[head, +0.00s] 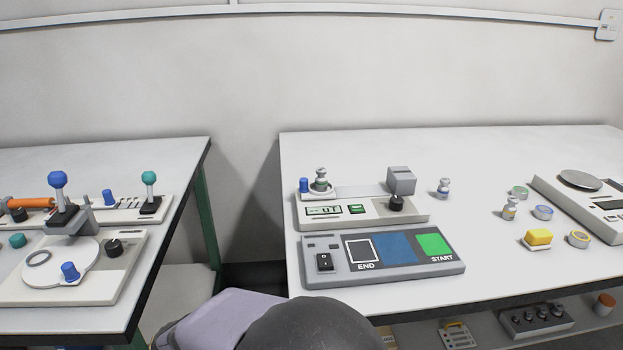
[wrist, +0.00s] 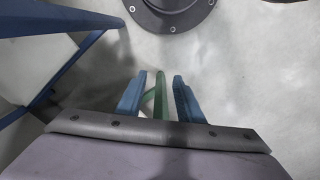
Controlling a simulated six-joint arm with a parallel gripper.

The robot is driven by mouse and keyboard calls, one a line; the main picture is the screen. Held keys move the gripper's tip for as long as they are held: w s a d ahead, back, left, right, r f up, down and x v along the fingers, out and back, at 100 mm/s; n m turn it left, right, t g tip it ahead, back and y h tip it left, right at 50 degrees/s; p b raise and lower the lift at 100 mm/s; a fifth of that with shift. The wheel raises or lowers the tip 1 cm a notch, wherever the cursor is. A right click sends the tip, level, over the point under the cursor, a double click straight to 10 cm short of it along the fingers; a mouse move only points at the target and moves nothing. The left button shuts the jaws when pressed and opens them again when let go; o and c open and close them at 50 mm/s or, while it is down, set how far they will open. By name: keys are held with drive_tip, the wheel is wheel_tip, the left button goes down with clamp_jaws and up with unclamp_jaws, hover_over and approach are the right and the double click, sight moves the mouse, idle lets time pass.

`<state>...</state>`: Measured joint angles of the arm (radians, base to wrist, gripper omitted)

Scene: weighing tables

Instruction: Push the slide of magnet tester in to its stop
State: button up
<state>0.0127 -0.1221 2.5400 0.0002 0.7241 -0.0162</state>
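The magnet tester (head: 415,214) is most likely the pale box on the right table with a small display reading "uT", a green button and a black knob. A light flat strip (head: 355,192) runs along its back, with a grey block (head: 401,180) at its right end. I cannot tell which part is the slide. A small metal weight-like piece (head: 320,178) stands at the strip's left end. In the wrist view my gripper (wrist: 158,78) has two blue fingers standing apart, over the floor and away from the tester. A green bar shows between them; I cannot tell whether it is behind them.
A grey panel (head: 330,285) marked END and START lies in front of the tester. Small weights, a yellow block (head: 538,238) and a scale (head: 580,180) are to the right. A left table (head: 150,155) holds other devices, with a gap between. My arm fills the bottom middle.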

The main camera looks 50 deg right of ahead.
drive_tip(key=w+d+r+p, duration=0.3)
drive_tip(key=w+r+p, duration=0.1)
drive_tip(key=r+p, duration=0.15)
drive_tip(key=w+d+r+p, duration=0.3)
drive_tip(key=w+r+p, duration=0.15)
drive_tip(key=r, duration=0.25)
wheel_tip(320, 180, up, 26)
drive_tip(key=n+p, duration=0.2)
drive_tip(key=p, duration=2.8)
hover_over(304, 179)
drive_tip(key=shift+w+a+r, duration=0.1)
drive_tip(key=shift+a, duration=0.1)
drive_tip(key=shift+d, duration=0.25)
drive_tip(key=shift+f+p, duration=1.2)
drive_tip(key=shift+f, duration=2.5)
